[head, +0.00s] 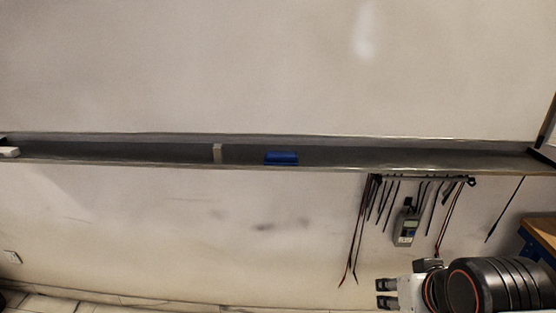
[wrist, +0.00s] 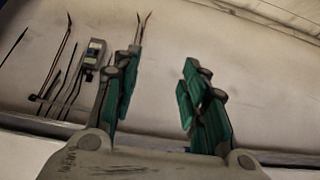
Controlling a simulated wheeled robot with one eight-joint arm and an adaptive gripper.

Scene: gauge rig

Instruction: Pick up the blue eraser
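The blue eraser (head: 281,158) lies on a long dark shelf (head: 350,156) on the wall, near the middle of the head view. My gripper (head: 386,293) shows at the lower right of the head view, below the shelf and to the right of the eraser, well apart from it. In the wrist view my gripper (wrist: 157,88) has its two green-padded fingers spread wide, with nothing between them. The eraser is not visible in the wrist view.
A rack (head: 420,180) with hanging test leads and a meter (head: 406,228) is under the shelf at right. A wooden-topped bench (head: 541,234) is at the right edge. The wall above is bare.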

